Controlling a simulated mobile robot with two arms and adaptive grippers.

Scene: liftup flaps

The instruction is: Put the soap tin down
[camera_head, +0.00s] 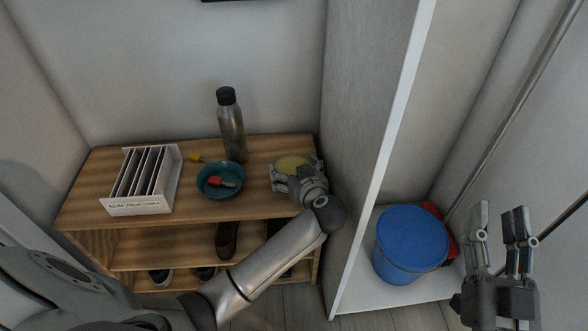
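The soap tin, seemingly the round yellowish tin (291,163), is at the right end of the wooden bench top (255,205). My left gripper (297,172) is at the tin, with its fingers around the near side and partly covering it. I cannot tell whether the fingers press on the tin or whether its base rests on the wood. My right gripper (499,228) is open and empty, pointing up at the lower right, well away from the bench.
A teal bowl (208,190) with a red item, a dark-capped metal bottle (231,130) and a white letter rack (140,207) stand on the bench. Shoes lie on the shelves below. A tall grey panel (362,120) stands close on the right; beyond it is a blue bucket (410,240).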

